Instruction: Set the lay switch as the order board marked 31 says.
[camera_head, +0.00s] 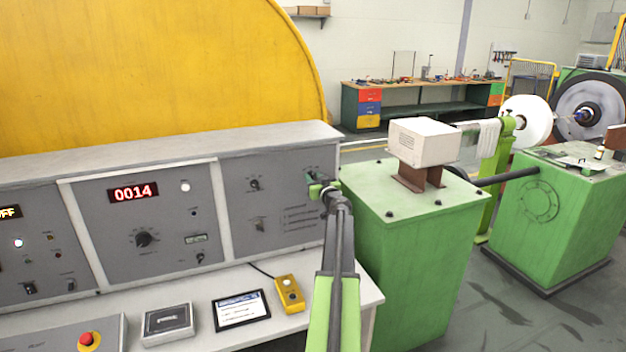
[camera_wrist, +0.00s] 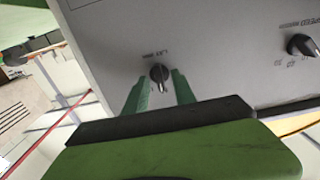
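The lay switch (camera_wrist: 160,73) is a small dark knob with a pointer on a grey panel; the lettering beside it seems to begin with "LAY". In the wrist view my gripper (camera_wrist: 162,90) is open, with one green finger on each side of the knob and a gap visible on both sides. In the head view my gripper (camera_head: 323,188) is at the right end of the grey control panel (camera_head: 285,165) and hides much of the switch. I cannot make out any board marked 31.
Another dark knob (camera_wrist: 301,45) sits on the same panel. The desk below holds a framed sheet (camera_head: 240,310), a yellow pendant (camera_head: 289,293), a grey box (camera_head: 167,322) and a red button (camera_head: 87,339). A green cabinet (camera_head: 415,260) stands close on the right.

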